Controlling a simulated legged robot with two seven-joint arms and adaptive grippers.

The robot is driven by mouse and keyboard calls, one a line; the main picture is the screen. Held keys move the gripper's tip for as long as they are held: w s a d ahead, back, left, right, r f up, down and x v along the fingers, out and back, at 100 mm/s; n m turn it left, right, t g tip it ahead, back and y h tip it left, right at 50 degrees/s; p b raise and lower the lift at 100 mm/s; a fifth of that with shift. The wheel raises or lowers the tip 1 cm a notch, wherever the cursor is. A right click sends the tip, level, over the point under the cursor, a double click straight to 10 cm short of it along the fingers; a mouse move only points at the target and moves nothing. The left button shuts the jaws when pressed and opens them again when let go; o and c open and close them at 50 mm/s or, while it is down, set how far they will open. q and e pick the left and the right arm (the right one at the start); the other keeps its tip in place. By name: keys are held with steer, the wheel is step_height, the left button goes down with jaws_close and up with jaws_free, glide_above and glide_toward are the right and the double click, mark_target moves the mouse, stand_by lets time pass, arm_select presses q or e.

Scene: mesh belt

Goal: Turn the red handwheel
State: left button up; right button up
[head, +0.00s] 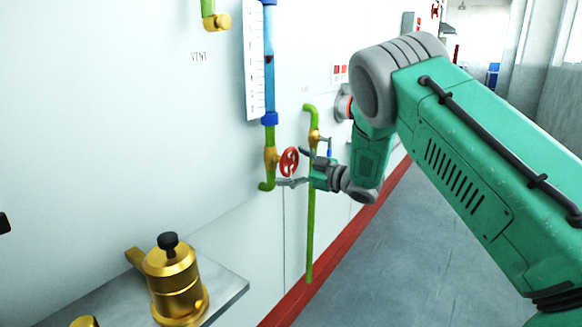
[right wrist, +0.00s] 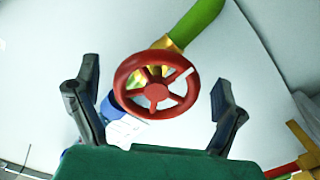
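The red handwheel (head: 289,162) is on a brass valve (head: 270,160) at the foot of a blue sight tube on the white wall. In the right wrist view the handwheel (right wrist: 156,86) is a spoked red ring with a white mark on its upper right rim. My right gripper (head: 293,168) is at the handwheel in the head view. In the right wrist view its two fingers (right wrist: 156,98) are wide apart, one on each side of the handwheel, with gaps to the rim. My left gripper is not clearly visible; only a small dark piece shows at the left edge.
A green pipe (head: 310,230) with a brass valve (head: 314,137) runs down the wall close to my right gripper. A grey shelf (head: 228,290) with a brass pot (head: 176,282) stands at the lower left. The floor at the right is clear.

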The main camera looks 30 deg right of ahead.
steer(key=v, duration=1.2)
steer(key=shift+f, duration=0.15)
steer(key=s+a+f+m+g+h, duration=0.2)
steer(key=s+a+f, duration=0.1)
steer(key=f, duration=0.5)
steer(key=s+a+f+m+g+h, duration=0.2)
steer(key=s+a+f+m, duration=0.15)
steer(key=f, duration=0.45)
steer(key=s+a+f+m+g+h, duration=0.1)
steer(key=s+a+f+g+h, duration=0.2)
steer(key=f, duration=0.5)
steer(key=s+a+f+m+g, duration=0.1)
steer(key=s+a+f+g, duration=0.2)
steer(key=s, duration=0.6)
steer(key=s+a+f+m+g, duration=0.1)
steer(key=s+a+f+g, duration=0.2)
steer(key=s, duration=0.6)
steer(key=s+a+f+m+g, duration=0.1)
steer(key=s+a+f+g, duration=0.2)
steer(key=s, duration=0.7)
step_height(320, 180, down, 2)
steer(key=shift+a+f, duration=0.2)
steer(key=shift+a, duration=0.35)
